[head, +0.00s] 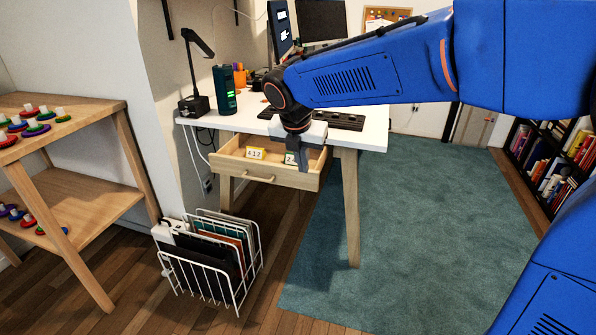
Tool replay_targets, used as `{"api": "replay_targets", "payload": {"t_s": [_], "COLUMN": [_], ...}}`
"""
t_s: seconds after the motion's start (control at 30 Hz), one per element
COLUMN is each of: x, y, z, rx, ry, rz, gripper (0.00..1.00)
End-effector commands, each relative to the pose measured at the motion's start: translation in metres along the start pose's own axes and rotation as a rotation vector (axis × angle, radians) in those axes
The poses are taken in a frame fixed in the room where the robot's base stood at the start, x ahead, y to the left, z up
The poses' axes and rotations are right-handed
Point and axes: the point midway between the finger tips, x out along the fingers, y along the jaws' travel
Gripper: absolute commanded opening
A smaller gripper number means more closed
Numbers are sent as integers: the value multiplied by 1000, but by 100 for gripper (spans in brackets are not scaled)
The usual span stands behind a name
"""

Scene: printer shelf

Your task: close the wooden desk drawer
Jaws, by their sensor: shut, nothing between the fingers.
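The wooden desk drawer (268,174) is pulled out from under the white desk top (374,127), open toward the front. Two small number cards lie inside; one (255,153) reads 412 and the other is partly hidden by my gripper. My gripper (303,166) is shut and empty, pointing down at the right part of the drawer, at its front edge. I cannot tell whether the fingers touch the drawer front. My blue arm reaches in from the right and hides part of the desk.
A white wire rack (232,290) with folders stands on the floor below the drawer. A wooden shelf (95,190) with colored spools is at left. A lamp (193,70), a dark green cylinder (225,90) and a keyboard (346,122) are on the desk. The teal rug (400,230) is clear.

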Motion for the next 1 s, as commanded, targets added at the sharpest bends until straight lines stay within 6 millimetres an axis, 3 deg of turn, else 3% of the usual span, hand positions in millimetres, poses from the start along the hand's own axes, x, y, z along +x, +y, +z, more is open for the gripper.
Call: {"api": "replay_targets", "payload": {"t_s": [0.27, 0.77, 1.0], "x": [16, 101, 112], "y": [8, 7, 9], "z": [0, 0, 28], "rx": [-51, -47, -45], "ry": [-1, -1, -3], "rz": [-3, -3, -1], "gripper": [0, 0, 0]}}
